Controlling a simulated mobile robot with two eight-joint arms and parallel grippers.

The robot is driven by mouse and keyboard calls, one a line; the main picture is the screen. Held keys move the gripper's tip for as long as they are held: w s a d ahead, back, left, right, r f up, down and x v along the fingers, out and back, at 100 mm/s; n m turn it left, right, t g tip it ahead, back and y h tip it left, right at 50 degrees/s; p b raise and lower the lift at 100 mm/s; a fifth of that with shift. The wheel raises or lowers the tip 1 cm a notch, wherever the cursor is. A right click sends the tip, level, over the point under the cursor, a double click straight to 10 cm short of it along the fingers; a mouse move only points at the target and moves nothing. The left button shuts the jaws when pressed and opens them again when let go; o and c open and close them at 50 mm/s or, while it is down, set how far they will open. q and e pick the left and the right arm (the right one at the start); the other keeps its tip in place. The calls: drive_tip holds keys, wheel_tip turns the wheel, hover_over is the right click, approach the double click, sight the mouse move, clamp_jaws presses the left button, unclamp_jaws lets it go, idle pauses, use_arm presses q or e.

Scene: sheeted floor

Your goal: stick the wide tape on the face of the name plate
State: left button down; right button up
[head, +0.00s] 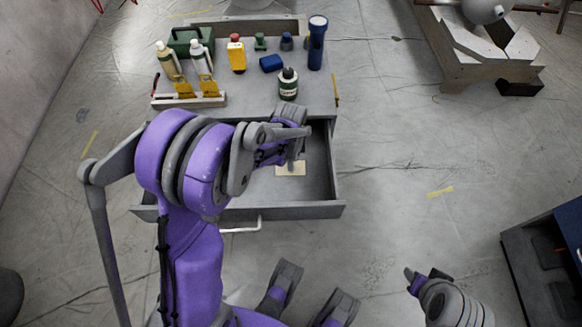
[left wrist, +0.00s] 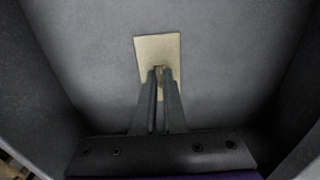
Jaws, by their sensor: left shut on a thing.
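A flat beige rectangular piece (head: 291,169) lies on the floor of the open grey drawer (head: 325,208). It also shows in the left wrist view (left wrist: 150,45); I cannot tell whether it is the name plate or the wide tape. My left gripper (head: 293,162) reaches down into the drawer over this piece. In the left wrist view its fingers (left wrist: 159,72) are close together, with a small tan bit between the tips, at the piece's lower middle. The fingers cover part of the piece. My right gripper (head: 425,278) is at the lower right, away from the drawer; its jaw opening is unclear.
The cabinet top (head: 240,107) holds bottles, a blue cylinder (head: 317,45), a dark bottle (head: 288,84) and a rack with yellow items (head: 190,98). Drawer walls surround my left gripper. A blue-and-dark unit (head: 530,250) stands at right. The floor between is mostly clear.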

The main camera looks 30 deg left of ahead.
use_arm(q)
drive_tip(key=shift+r, duration=0.15)
idle(0.4)
drive_tip(key=shift+r+p, duration=1.45)
drive_tip(key=shift+r, duration=0.7)
drive_tip(key=shift+r, duration=0.1)
drive_tip(key=shift+r+p, duration=1.3)
drive_tip(key=shift+r, duration=0.55)
